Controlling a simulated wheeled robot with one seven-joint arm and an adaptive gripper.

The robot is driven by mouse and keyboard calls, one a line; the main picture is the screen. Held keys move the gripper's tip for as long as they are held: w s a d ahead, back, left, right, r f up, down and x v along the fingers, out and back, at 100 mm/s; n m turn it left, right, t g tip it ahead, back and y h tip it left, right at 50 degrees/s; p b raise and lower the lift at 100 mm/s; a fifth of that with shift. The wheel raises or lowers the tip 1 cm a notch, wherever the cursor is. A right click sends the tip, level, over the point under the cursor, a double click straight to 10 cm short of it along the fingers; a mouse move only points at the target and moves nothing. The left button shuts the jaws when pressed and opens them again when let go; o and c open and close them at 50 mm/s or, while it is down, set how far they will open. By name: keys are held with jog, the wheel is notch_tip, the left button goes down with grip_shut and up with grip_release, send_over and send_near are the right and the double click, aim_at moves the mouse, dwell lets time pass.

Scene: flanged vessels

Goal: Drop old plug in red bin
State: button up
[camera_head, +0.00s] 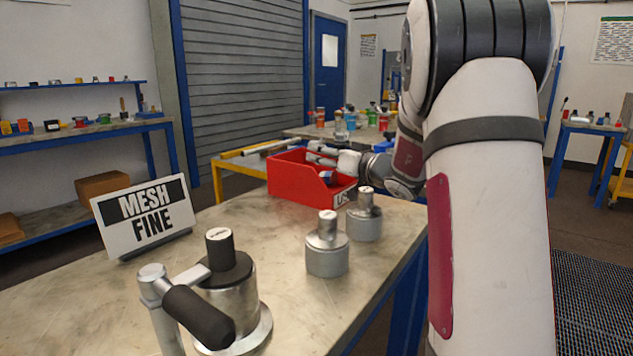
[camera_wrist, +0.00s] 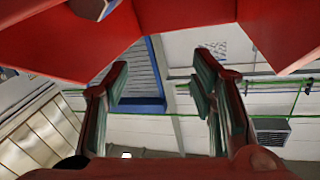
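The red bin (camera_head: 300,186) stands near the table's far edge, its open top toward my arm. My gripper (camera_head: 318,155) reaches over the bin from the right, with its fingers above the rim. In the wrist view my gripper (camera_wrist: 162,78) has its two fingers well apart, and nothing shows between them. Red bin walls (camera_wrist: 60,40) fill the top of that view. A small grey piece (camera_wrist: 92,8) shows at its top left edge; I cannot tell if it is the old plug. Inside the bin I see a bluish-white patch, too small to identify.
Two grey knobbed metal pieces (camera_head: 327,258) (camera_head: 364,222) stand on the table (camera_head: 100,285) in front of the bin. A metal vessel (camera_head: 232,300) with a black-gripped handle stands nearer. A "MESH FINE" sign (camera_head: 145,215) stands at left. The table's left middle is clear.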

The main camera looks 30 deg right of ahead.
notch_tip(320, 180, up, 10)
dwell(0.6)
dwell(0.4)
